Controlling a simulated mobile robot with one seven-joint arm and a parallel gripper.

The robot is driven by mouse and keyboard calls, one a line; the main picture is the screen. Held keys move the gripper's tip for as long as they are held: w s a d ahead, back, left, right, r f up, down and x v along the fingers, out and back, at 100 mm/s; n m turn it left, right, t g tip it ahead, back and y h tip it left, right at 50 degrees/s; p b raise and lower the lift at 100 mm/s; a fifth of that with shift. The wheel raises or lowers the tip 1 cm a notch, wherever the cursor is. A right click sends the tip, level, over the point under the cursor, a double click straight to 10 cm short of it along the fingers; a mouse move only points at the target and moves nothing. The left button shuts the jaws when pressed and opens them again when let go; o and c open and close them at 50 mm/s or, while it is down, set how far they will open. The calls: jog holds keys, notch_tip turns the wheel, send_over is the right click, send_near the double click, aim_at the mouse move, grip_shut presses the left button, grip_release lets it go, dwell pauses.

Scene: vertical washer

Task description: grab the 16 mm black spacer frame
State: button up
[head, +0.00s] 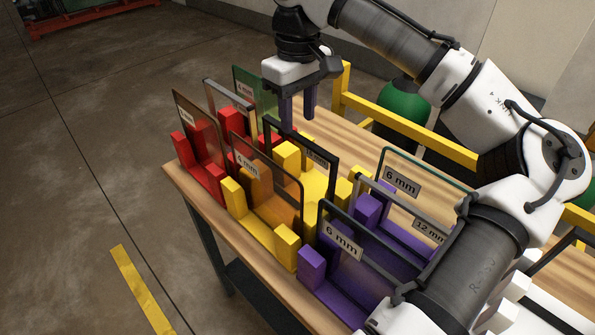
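The black spacer frame (322,149) stands upright in the yellow rack (318,197), in the middle of the bench. It has a small label whose text is too small to read surely. My gripper (298,112) points down above the left part of the frame's top edge. Its two dark fingers are apart with a gap between them, and nothing is seen held. The left fingertip overlaps the frame's top edge in the picture; I cannot tell whether it touches. The frame's lower part is hidden by an amber pane and yellow blocks.
An amber pane (265,185) marked 4 mm stands in front. Red racks (203,172) with panes and a grey frame are left; purple racks with 6 mm panes (345,240) and a 12 mm frame are right. A yellow rail (410,127) runs behind the wooden bench.

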aim_at(298, 135)
jog(key=shift+f+p, duration=1)
jog(key=shift+f, duration=2.85)
grip_shut()
